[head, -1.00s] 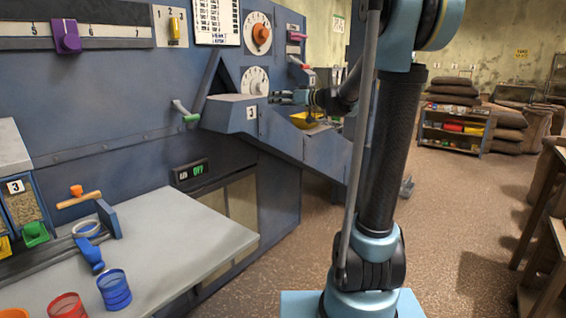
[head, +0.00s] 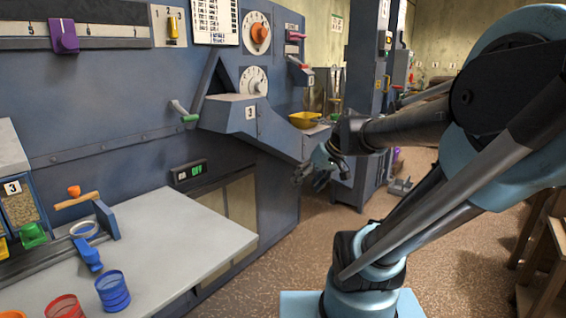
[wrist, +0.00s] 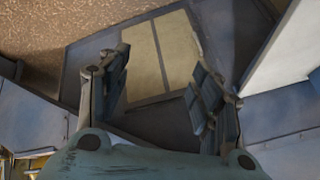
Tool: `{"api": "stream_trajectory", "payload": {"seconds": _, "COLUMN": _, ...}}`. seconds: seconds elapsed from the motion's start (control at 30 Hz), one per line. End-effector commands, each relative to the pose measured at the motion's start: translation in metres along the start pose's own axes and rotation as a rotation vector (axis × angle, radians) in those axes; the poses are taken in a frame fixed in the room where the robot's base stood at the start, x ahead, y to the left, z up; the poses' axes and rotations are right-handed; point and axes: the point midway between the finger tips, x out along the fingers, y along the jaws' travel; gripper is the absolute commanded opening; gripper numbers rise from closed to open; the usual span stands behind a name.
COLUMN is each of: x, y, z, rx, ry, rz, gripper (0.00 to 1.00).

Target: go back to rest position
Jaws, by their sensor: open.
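My gripper (head: 314,177) is open and empty in the head view, hanging in the air in front of the blue machine's lower side, below the chute and right of the grey worktable. In the wrist view my gripper (wrist: 162,98) shows two separated dark fingers with nothing between them. Beyond them lie the beige panels (wrist: 160,50) of the machine's lower front. My arm reaches in from the right side of the head view, bent low.
The blue machine (head: 120,110) fills the left and centre. A green-tipped lever (head: 187,116) juts from it. A yellow pan (head: 304,119) sits by the chute (head: 255,122). The grey worktable (head: 185,235) holds blue and red cups. Open floor (head: 245,290) lies between the worktable and my base.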

Motion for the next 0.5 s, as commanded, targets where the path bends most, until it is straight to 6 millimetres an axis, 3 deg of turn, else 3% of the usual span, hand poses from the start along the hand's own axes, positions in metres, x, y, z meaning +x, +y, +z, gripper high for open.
{"api": "stream_trajectory", "payload": {"seconds": 0.1, "x": 0.003, "y": 0.018, "z": 0.055, "rx": 0.07, "ry": -0.082, "rz": 0.101, "gripper": 0.59}}
{"api": "stream_trajectory", "payload": {"seconds": 0.3, "x": 0.003, "y": 0.05, "z": 0.133, "rx": 0.191, "ry": -0.191, "rz": 0.281, "gripper": 0.59}}
{"api": "stream_trajectory", "payload": {"seconds": 0.5, "x": -0.001, "y": 0.07, "z": 0.175, "rx": 0.267, "ry": -0.24, "rz": 0.401, "gripper": 0.59}}
